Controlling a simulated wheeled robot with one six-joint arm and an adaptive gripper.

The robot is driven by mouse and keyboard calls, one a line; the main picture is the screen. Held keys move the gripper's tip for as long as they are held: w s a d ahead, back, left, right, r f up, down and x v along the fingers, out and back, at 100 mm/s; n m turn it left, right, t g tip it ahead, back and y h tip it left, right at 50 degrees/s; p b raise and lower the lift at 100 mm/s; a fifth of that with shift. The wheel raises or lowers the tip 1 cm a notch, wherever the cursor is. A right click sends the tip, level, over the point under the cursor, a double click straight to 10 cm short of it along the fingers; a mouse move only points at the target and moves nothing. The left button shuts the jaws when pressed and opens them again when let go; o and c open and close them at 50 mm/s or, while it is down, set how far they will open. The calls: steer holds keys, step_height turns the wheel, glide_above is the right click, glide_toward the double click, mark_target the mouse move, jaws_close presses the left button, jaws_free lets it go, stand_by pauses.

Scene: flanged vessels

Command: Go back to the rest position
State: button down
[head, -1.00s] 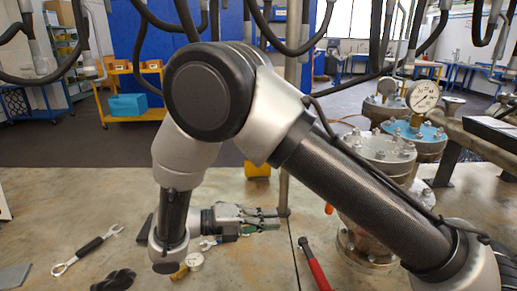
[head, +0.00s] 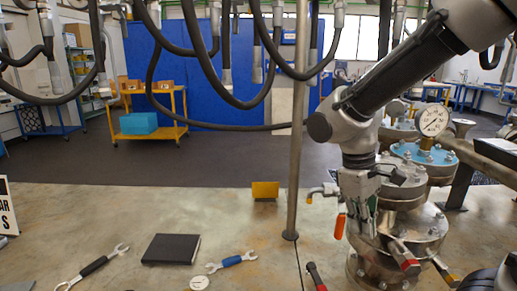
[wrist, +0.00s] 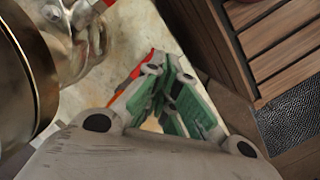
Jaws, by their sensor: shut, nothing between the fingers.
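My gripper (head: 364,226) hangs at the right in the head view, pointing down, close to the left side of the front flanged vessel (head: 410,225). It overlaps the vessel in the picture, and I cannot tell whether they touch. In the wrist view the green-padded fingers (wrist: 168,95) are closed together with nothing held. A shiny metal vessel part (wrist: 30,70) stands to their left there.
An orange handle (head: 340,226) shows left of my gripper. A thin metal post (head: 298,130) rises from the bench (head: 225,215). Wrenches (head: 95,266), a black book (head: 171,249) and a gauge (head: 200,283) lie on it. Hoses (head: 155,90) hang above. Slatted wood (wrist: 270,35) shows in the wrist view.

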steer(key=s+d+r+m+t+y, duration=0.1)
steer(key=s+d+r+m+t, duration=0.2)
steer(key=d, duration=0.4)
steer(key=s+d+r+m+t, duration=0.2)
steer(key=s+d+r+m, duration=0.1)
steer(key=d+r, duration=0.4)
steer(key=shift+m+t+y, duration=0.4)
steer(key=shift+m, duration=0.5)
